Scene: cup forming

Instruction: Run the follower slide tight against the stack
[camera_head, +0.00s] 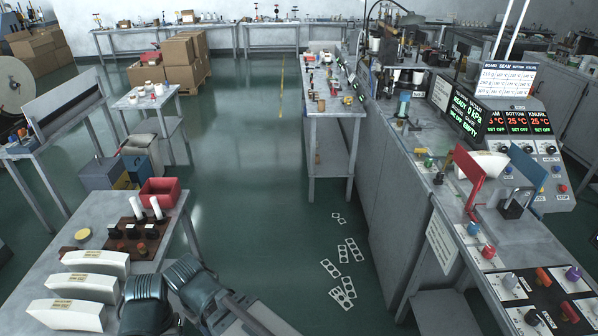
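A white stack (486,161) stands in a feeder on the right-hand bench. A red plate (469,164) is at its left and front, and a blue plate (527,166) stands to its right. I cannot tell for sure which plate is the follower slide. A gap shows between the stack and the blue plate. A dark block with a metal loop (513,208) sits in front of the blue plate. Dark rounded links of my arms show at the bottom left, far from the feeder. Neither gripper's fingers are visible.
Curved white paper stacks (83,287) and a red bin (159,191) are on the left table. A control panel (514,118) stands behind the feeder, with coloured knobs (488,252) in front. Flat white cutouts (343,290) lie on the floor; the middle aisle is otherwise clear.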

